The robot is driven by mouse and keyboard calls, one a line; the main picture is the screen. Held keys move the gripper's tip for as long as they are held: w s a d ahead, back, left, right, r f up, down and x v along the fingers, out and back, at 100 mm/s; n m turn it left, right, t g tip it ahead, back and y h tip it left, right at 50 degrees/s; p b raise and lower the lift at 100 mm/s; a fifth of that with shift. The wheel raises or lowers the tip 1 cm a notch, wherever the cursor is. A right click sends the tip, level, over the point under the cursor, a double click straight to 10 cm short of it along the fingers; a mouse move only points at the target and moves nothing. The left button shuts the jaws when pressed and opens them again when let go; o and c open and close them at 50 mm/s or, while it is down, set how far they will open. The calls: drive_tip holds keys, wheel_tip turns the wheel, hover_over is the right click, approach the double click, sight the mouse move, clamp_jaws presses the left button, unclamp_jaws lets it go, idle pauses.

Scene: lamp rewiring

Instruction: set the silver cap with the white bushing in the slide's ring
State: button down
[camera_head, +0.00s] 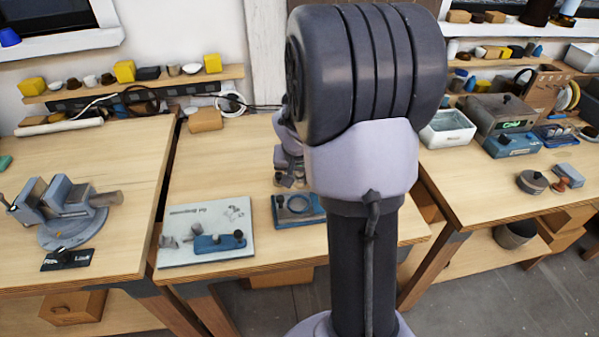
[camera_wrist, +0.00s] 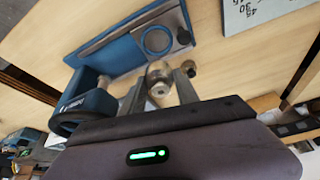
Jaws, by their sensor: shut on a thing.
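I cannot make out the white bushing. The blue slide (camera_wrist: 112,46) lies on the table just beyond the gripper, with its ring (camera_wrist: 157,40) past the cap. The cap appears apart from the ring, its height unclear. The slide (camera_head: 310,218) and ring (camera_head: 299,204) also show in the head view, partly hidden by my arm. My gripper (camera_head: 290,177) there is small and mostly hidden behind my arm.
A vise (camera_head: 65,208) stands on the left table.

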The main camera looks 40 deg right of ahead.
drive_tip(key=shift+w+f, duration=0.35)
drive_tip(key=shift+f, duration=0.15)
drive_tip(key=shift+s+f+b, duration=0.15)
drive_tip(key=shift+f+b, duration=0.45)
drive_tip(key=shift+b, duration=0.15)
wheel_tip(320, 180, down, 2)
drive_tip(key=shift+f+b, duration=0.1)
drive_tip(key=shift+b, duration=0.7)
wheel_tip(320, 180, down, 5)
drive_tip(key=b, duration=0.4)
drive_tip(key=shift+b, duration=0.4)
drive_tip(key=c, duration=0.8)
unclamp_jaws()
drive_tip(key=shift+c, duration=0.2)
drive_tip(key=p+v, duration=0.6)
drive_tip(key=v, duration=1.1)
drive_tip(key=shift+a+r, duration=0.25)
drive_tip(key=shift+s, duration=0.1)
